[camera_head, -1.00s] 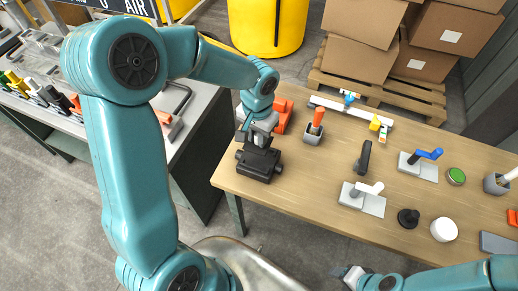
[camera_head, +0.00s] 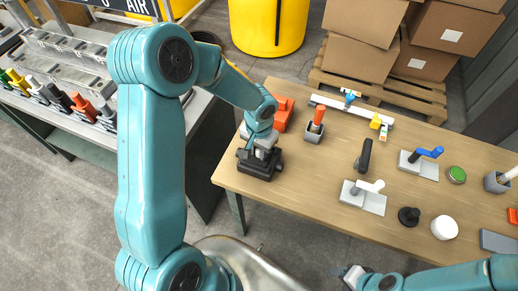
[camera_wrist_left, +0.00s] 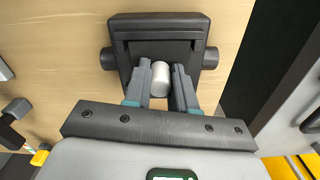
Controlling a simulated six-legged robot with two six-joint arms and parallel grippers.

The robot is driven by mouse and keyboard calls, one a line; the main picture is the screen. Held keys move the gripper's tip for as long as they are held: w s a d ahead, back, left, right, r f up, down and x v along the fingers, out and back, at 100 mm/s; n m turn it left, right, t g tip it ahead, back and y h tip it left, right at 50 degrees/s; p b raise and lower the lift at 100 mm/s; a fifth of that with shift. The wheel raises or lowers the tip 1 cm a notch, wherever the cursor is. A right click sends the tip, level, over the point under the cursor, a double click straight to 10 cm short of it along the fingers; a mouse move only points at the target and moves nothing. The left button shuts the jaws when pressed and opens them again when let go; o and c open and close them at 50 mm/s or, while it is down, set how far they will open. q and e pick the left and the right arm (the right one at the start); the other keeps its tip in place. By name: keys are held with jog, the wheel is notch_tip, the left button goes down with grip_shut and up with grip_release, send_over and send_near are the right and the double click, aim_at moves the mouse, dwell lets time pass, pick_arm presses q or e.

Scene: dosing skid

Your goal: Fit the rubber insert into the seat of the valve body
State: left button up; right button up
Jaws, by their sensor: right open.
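The valve body (camera_head: 255,172) is a dark block with a round stub on each side, at the left end of the wooden table. It also fills the top middle of the left wrist view (camera_wrist_left: 125,62). My left gripper (camera_head: 262,151) points down at it. Its fingers are shut on a pale grey cylinder, which looks like the rubber insert (camera_wrist_left: 160,78). The cylinder's far end is over or at the valve body; whether it is in the seat is hidden. My right gripper (camera_head: 350,275) is open at the bottom edge, away from the table.
An orange block (camera_head: 283,112) and a grey holder with an orange-handled tool (camera_head: 314,131) stand close behind and right of the valve body. A dark upright handle (camera_head: 364,155), a white-handled clamp (camera_head: 362,197) and a black knob (camera_head: 409,216) stand further right.

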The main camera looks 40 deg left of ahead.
pick_arm(q)
jog(key=o, duration=0.4)
jog(key=shift+c, duration=0.2)
jog(key=shift+r, duration=0.2)
notch_tip(320, 180, up, 12)
jog(key=shift+s, duration=0.1)
dwell(0.4)
